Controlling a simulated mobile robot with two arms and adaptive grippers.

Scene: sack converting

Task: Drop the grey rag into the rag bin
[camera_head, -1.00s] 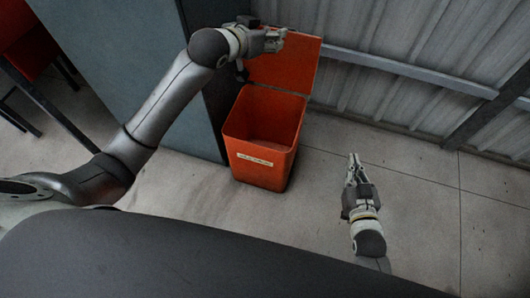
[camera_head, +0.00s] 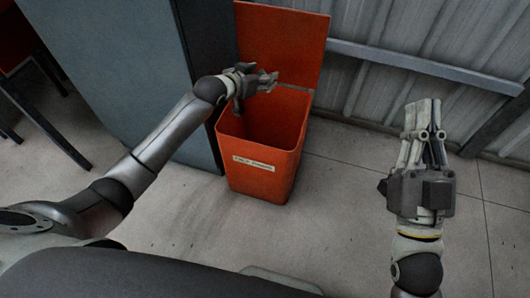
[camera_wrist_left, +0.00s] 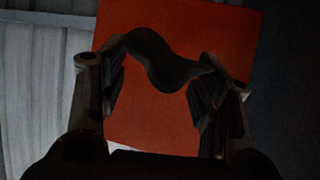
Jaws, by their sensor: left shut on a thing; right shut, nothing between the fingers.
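The rag bin (camera_head: 262,182) is an open orange box with a white label on its front, standing on the floor. Its lid (camera_head: 285,40) is raised at the back and fills the middle of the left wrist view (camera_wrist_left: 180,125). My left gripper (camera_head: 270,80) is over the bin's opening, near the lid. It is shut on the grey rag, which looks like a dark, bunched cloth (camera_wrist_left: 165,68) between the fingers in the left wrist view. I cannot make out the rag clearly in the head view. My right gripper (camera_head: 424,104) is shut and empty, right of the bin.
A tall grey-blue cabinet (camera_head: 130,75) stands close to the bin's left side. A corrugated metal wall with a rail (camera_head: 430,68) runs behind it. An orange piece of furniture with dark legs is at the far left. Floor in front of the bin (camera_head: 190,225) is clear.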

